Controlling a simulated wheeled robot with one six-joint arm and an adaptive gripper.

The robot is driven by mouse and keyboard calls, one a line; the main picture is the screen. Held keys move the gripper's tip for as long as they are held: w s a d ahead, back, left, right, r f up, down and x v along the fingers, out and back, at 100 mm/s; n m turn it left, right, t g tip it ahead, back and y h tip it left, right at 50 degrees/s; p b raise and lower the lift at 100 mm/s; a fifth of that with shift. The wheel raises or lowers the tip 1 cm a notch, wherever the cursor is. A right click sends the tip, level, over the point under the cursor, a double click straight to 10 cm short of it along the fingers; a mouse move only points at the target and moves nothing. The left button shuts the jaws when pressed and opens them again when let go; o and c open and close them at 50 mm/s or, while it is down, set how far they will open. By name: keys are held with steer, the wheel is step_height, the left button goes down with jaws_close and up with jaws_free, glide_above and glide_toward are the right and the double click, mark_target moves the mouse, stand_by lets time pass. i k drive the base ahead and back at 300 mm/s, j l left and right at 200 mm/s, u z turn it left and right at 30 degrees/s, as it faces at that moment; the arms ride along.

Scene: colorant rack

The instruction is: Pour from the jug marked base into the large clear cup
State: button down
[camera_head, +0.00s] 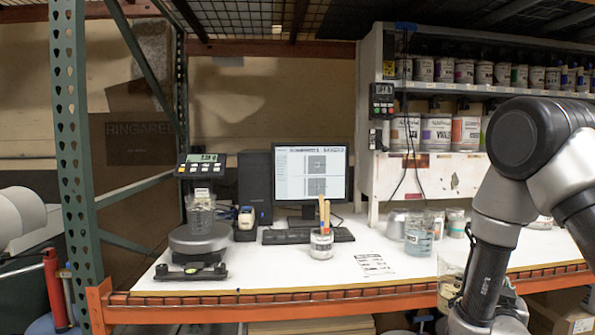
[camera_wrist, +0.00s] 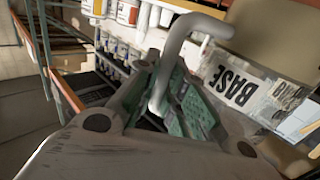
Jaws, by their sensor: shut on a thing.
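My gripper (camera_wrist: 172,92) is shut on the pale handle (camera_wrist: 178,40) of the jug marked base. The jug's beige body and its white "BASE" label (camera_wrist: 240,88) fill the right of the wrist view, tilted in that picture. In the head view part of the jug (camera_head: 450,272) shows at the lower right beside my arm, by the table's front edge; my fingertips are hidden there. A clear cup (camera_head: 201,216) stands upright on the round scale (camera_head: 199,238) at the left of the table, well away from the jug. Its contents are hard to tell.
A jar with brushes (camera_head: 321,244) stands mid-table, before the keyboard (camera_head: 308,235) and monitor (camera_head: 311,175). Another clear container with bluish contents (camera_head: 418,238) stands right of a paper sheet (camera_head: 374,263). A green upright post (camera_head: 75,150) borders the left. Paint cans (camera_head: 465,132) line the shelves.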

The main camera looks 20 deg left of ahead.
mark_target(200, 207)
steer(key=k+j+u, duration=0.1)
steer(key=j+u, duration=0.2)
steer(key=u, duration=0.15)
steer(key=j+u, duration=0.45)
steer(key=i+l, duration=0.25)
steer(key=i, duration=0.2)
steer(key=i+l, duration=0.25)
steer(key=i, duration=0.2)
